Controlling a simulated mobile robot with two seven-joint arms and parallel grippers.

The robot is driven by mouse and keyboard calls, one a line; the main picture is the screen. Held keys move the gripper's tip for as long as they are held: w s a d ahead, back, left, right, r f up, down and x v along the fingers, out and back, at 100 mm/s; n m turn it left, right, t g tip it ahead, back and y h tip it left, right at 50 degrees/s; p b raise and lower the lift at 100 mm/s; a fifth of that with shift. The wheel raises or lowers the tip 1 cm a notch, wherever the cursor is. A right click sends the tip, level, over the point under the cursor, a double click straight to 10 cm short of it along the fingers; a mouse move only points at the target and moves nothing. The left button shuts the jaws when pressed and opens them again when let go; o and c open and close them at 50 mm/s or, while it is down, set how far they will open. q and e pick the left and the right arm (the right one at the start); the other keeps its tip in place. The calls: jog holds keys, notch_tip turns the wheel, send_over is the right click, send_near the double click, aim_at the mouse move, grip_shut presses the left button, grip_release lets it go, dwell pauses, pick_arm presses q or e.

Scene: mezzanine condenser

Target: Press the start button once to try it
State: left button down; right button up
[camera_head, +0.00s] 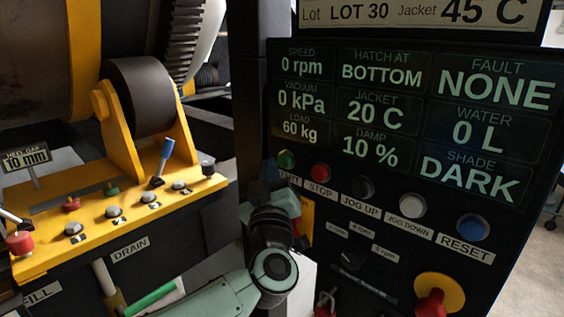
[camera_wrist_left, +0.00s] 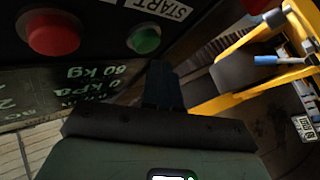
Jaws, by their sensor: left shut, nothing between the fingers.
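The green start button (camera_head: 286,159) is at the upper left of the button row on the black control panel (camera_head: 400,215), just above the START label, which my gripper partly covers. My left gripper (camera_head: 270,172) is shut and empty, close to the left of the button. In the left wrist view the green button (camera_wrist_left: 144,39) lies just beyond the tip of my shut left gripper (camera_wrist_left: 161,72). A gap seems to show between them, but contact is hard to judge. My right gripper is not in view.
The red stop button (camera_head: 320,171) is right beside the start button, then jog up (camera_head: 362,187), jog down (camera_head: 411,205) and blue reset (camera_head: 473,227). A red emergency knob on a yellow disc (camera_head: 438,292) is below. A yellow frame (camera_head: 120,210) with levers stands left.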

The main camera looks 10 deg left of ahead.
pick_arm(q)
jog(key=shift+w+d, duration=0.1)
jog(key=shift+w, duration=0.05)
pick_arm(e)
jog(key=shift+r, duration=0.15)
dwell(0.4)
pick_arm(q)
jog(key=shift+w+d, duration=0.1)
jog(key=shift+w, duration=0.2)
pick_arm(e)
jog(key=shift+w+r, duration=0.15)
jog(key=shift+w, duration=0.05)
pick_arm(q)
jog(key=shift+w+d+p, duration=0.25)
jog(key=shift+w+p, duration=0.05)
jog(key=shift+p, duration=0.2)
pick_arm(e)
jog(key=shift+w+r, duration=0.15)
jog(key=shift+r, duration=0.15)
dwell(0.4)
pick_arm(q)
jog(key=shift+s+a+b, duration=0.4)
jog(key=shift+s+a, duration=0.05)
jog(key=shift+s, duration=0.3)
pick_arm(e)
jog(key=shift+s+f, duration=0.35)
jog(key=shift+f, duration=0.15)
